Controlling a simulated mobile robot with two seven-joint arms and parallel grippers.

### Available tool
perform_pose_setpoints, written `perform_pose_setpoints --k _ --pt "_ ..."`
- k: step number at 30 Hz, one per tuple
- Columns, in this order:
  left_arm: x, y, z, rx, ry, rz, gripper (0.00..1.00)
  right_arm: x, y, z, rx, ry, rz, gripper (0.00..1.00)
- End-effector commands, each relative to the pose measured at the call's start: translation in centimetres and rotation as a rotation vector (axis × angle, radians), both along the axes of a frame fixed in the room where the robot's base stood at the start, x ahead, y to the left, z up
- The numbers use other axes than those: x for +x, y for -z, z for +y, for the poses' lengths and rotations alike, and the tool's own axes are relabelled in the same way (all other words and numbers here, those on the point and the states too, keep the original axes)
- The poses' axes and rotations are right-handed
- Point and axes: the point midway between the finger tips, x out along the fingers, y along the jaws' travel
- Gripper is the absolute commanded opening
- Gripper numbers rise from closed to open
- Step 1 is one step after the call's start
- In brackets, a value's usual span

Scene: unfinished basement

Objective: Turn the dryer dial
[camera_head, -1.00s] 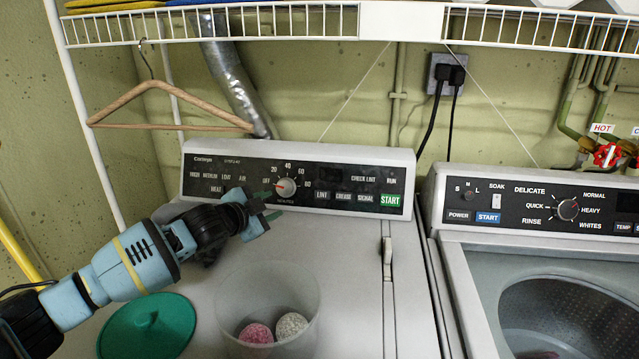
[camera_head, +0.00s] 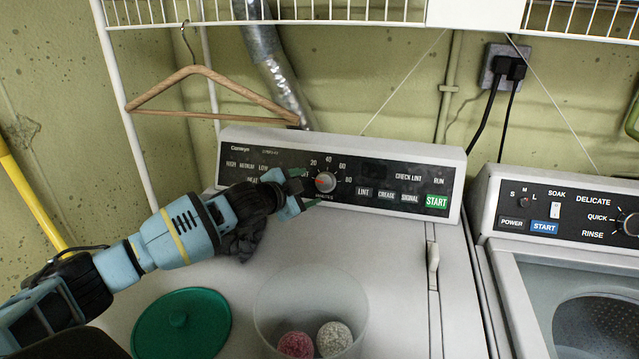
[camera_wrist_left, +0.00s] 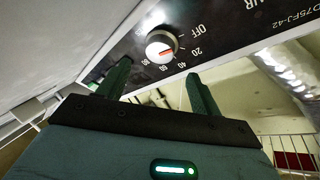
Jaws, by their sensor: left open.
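The dryer dial (camera_head: 325,182) is a round silver knob with a red pointer mark, in the black control panel (camera_head: 380,178) at the back of the dryer. In the left wrist view the dial (camera_wrist_left: 161,44) sits just beyond the fingertips, near the middle of the gap, with OFF and numbers printed around it. My left gripper (camera_head: 305,188) reaches in from the left, close beside the dial. In the left wrist view my left gripper (camera_wrist_left: 158,78) is open, with two green fingers apart and nothing between them. Contact with the dial is not visible. My right gripper is not in view.
On the dryer top stand a clear tub (camera_head: 310,305) with a pink and a white ball, and a green lid (camera_head: 182,325). A wooden hanger (camera_head: 190,95) hangs from the wire shelf (camera_head: 330,12) above. A washer (camera_head: 560,255) stands at the right.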

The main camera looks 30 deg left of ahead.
Motion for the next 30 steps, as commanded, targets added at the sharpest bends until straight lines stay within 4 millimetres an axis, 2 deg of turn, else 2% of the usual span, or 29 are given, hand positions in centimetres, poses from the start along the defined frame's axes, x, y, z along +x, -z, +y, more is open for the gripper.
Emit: perform_pose_setpoints --k 9,15,28,30 --pt "4.1 1.2 -0.6 0.0 -0.001 -0.001 0.65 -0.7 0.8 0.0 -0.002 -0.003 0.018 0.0" --pt "5.7 1.7 -0.8 0.0 0.001 0.001 0.65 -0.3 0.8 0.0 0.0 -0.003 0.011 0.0" --pt "6.3 1.7 -0.8 0.002 0.001 -0.002 0.65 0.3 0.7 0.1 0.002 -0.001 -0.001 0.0" --pt "6.2 1.7 -0.8 0.002 0.001 -0.002 0.57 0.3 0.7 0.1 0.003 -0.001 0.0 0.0"
